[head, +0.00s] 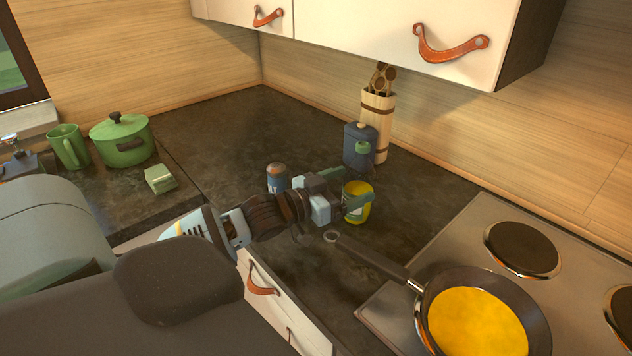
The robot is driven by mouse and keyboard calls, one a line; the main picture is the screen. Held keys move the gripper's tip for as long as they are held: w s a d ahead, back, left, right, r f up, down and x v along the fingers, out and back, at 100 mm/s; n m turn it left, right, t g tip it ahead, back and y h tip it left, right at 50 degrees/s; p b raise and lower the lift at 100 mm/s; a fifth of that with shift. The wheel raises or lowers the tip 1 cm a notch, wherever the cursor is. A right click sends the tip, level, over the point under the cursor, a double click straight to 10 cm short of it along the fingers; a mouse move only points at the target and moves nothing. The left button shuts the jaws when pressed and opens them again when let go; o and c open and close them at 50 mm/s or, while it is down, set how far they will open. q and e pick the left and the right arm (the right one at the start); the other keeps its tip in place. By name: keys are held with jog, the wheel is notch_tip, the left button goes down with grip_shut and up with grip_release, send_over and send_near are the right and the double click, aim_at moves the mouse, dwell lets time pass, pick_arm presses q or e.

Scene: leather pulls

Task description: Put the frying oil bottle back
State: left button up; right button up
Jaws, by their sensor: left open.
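The frying oil bottle (358,214) appears to be the yellow container standing on the dark counter, left of the stove. My left gripper (354,187) reaches in from the left and is open. Its green fingers are at the bottle, one partly in front of its yellow body; I cannot tell whether they touch it. My right gripper is not in view.
A frying pan (538,311) with yellow contents sits on the stove (458,238), its handle pointing toward the bottle. A blue canister (351,147) and a wooden utensil holder (377,108) stand behind. A small jar (277,177) is left of the gripper.

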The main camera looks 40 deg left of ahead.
pick_arm(q)
jog(key=v, duration=0.9)
dwell(0.8)
